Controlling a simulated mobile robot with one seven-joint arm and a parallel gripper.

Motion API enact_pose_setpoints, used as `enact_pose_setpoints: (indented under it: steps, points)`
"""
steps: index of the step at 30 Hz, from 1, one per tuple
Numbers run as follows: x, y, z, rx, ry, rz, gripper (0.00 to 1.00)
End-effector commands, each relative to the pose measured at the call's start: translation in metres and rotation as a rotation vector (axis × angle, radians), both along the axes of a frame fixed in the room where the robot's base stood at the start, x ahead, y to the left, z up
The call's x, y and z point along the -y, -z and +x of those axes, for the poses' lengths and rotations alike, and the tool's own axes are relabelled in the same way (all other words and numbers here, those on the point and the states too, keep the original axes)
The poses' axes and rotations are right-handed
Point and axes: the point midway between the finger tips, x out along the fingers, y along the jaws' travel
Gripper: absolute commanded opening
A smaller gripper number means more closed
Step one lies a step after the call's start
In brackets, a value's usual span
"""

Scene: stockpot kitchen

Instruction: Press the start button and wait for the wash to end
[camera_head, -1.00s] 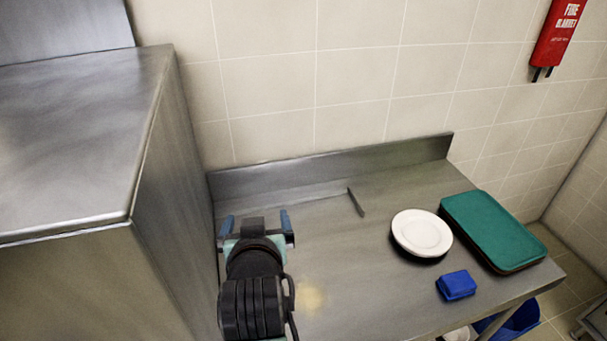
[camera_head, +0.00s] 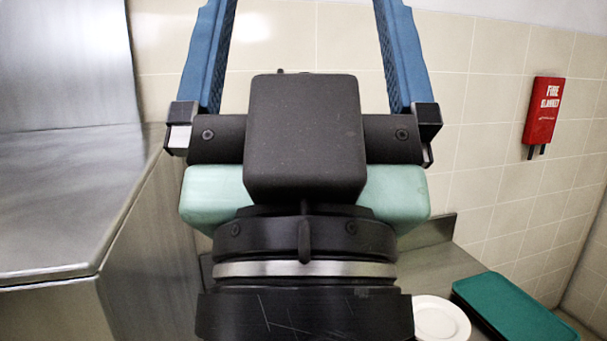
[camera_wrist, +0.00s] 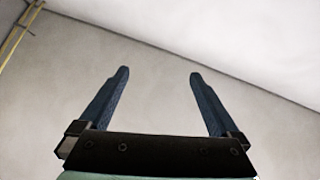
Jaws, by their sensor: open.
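My gripper (camera_wrist: 157,75) is open and empty, its two blue fingers wide apart. In the head view it is raised large and close to the camera, fingers pointing up past the top edge. No start button shows in either view. My gripper and wrist hide the middle of the head view.
A steel counter (camera_head: 445,262) with a raised back edge runs along the tiled wall. A white plate (camera_head: 440,320) and a green tray (camera_head: 515,310) lie on it at the lower right. A red fire blanket pouch (camera_head: 542,110) hangs on the wall.

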Motion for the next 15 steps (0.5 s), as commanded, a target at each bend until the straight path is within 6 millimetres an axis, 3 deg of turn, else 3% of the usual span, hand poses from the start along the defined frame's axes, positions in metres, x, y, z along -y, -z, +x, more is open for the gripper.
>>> enact_pose_setpoints:
  steps: [2, 15]
  points:
    - [-0.0001, 0.0004, 0.0006, -0.002, 0.000, 0.000, 0.82]
    - [-0.0003, 0.0010, 0.0012, -0.004, -0.001, 0.000, 0.03]
